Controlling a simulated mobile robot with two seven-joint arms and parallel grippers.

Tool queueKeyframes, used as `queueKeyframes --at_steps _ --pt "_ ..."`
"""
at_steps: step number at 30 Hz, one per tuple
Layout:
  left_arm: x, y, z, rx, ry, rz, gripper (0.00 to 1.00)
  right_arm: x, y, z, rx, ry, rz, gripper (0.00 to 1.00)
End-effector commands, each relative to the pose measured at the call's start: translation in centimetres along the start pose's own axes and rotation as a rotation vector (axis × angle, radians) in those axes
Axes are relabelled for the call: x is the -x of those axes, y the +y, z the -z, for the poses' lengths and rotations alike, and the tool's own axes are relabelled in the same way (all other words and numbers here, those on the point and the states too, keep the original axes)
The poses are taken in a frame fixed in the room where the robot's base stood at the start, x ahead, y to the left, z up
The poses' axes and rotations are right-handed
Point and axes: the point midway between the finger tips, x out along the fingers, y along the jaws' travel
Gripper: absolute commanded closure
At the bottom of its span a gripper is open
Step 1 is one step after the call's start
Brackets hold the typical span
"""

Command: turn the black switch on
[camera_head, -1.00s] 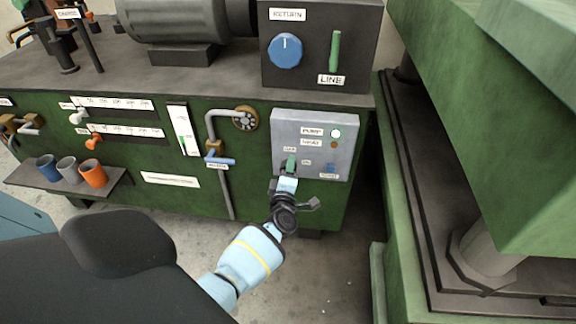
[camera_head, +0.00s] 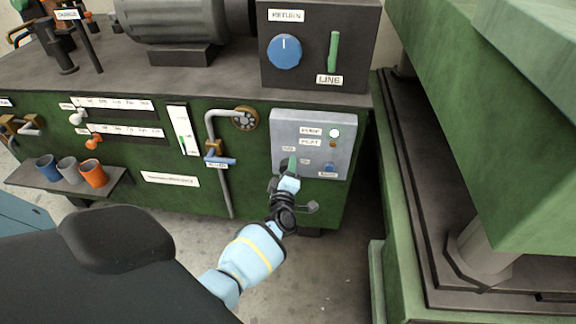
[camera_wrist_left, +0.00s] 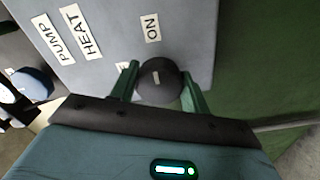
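The black switch (camera_wrist_left: 158,84) is a round dark knob with a short white mark, on a grey panel (camera_head: 345,122). In the left wrist view the mark points roughly toward the ON label (camera_wrist_left: 151,27); another label beside the knob is mostly hidden by a finger. My left gripper (camera_wrist_left: 162,88) has its green fingers on both sides of the knob, with no clear gap showing, so it looks shut on it. In the head view my left gripper (camera_head: 289,168) covers much of the knob. My right gripper is not in view.
A blue knob (camera_head: 330,168) sits to the right on the same panel, below a white PUMP lamp (camera_head: 334,133) and a dim HEAT lamp (camera_head: 333,144). A pipe with a blue lever (camera_head: 221,161) stands to the left. Green machinery (camera_head: 500,150) borders the right side.

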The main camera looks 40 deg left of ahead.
Motion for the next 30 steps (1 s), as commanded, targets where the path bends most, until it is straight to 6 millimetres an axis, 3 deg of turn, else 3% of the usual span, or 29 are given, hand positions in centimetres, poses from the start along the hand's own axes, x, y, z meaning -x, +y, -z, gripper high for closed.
queueKeyframes --at_steps 1,4,14,30 --pt "0.1 -0.1 0.0 -0.001 -0.001 0.001 0.47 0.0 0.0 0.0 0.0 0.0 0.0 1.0" --pt "0.0 -0.1 0.0 0.0 -0.001 0.001 0.34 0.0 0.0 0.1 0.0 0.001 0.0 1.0" --pt "0.2 0.0 0.0 0.002 0.0 0.0 0.33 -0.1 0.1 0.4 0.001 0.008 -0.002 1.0" --pt "7.2 0.0 0.0 0.002 -0.001 0.001 0.33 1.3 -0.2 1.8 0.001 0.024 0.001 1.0"
